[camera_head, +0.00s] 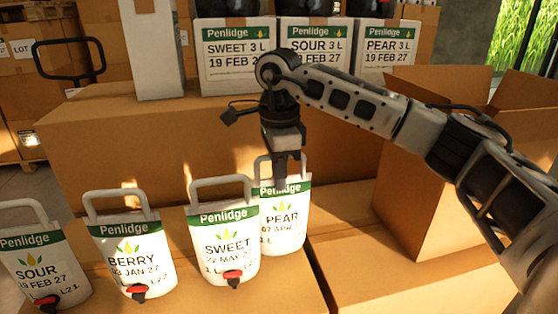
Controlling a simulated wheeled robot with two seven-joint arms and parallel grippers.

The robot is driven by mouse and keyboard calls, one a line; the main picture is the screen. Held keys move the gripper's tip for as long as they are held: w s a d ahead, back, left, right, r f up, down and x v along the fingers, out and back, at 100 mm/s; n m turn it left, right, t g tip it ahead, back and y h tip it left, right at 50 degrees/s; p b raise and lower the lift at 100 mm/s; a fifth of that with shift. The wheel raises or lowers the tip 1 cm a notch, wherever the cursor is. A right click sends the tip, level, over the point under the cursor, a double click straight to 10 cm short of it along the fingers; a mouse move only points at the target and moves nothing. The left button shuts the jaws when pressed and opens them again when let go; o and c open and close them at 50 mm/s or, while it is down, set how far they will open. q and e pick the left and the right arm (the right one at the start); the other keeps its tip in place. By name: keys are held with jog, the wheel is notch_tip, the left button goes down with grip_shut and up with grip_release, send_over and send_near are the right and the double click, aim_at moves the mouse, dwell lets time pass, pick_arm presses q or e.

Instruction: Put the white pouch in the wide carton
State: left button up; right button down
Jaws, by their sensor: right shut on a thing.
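Several white pouches with green bands and loop handles show in front: SOUR (42,268), BERRY (133,252), SWEET (224,240) and PEAR (284,225). My right gripper (282,172) points down and is shut at the top of the PEAR pouch, over its handle. That pouch hangs or stands upright, partly behind the SWEET pouch; I cannot tell whether its bottom touches the cardboard. An open brown carton (425,190) with raised flaps stands at the right, partly behind my right arm. It looks like the wide carton; its inside is hidden. My left gripper is not in view.
Labelled white boxes (235,60) stand on a large brown box (120,140) behind the pouches. A tall narrow white carton (152,50) stands at their left. A bare cardboard top (390,270) lies before the open carton.

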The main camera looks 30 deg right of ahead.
jog(key=c, duration=1.7)
grip_release()
jog(key=shift+f, duration=0.1)
jog(key=shift+o, duration=1)
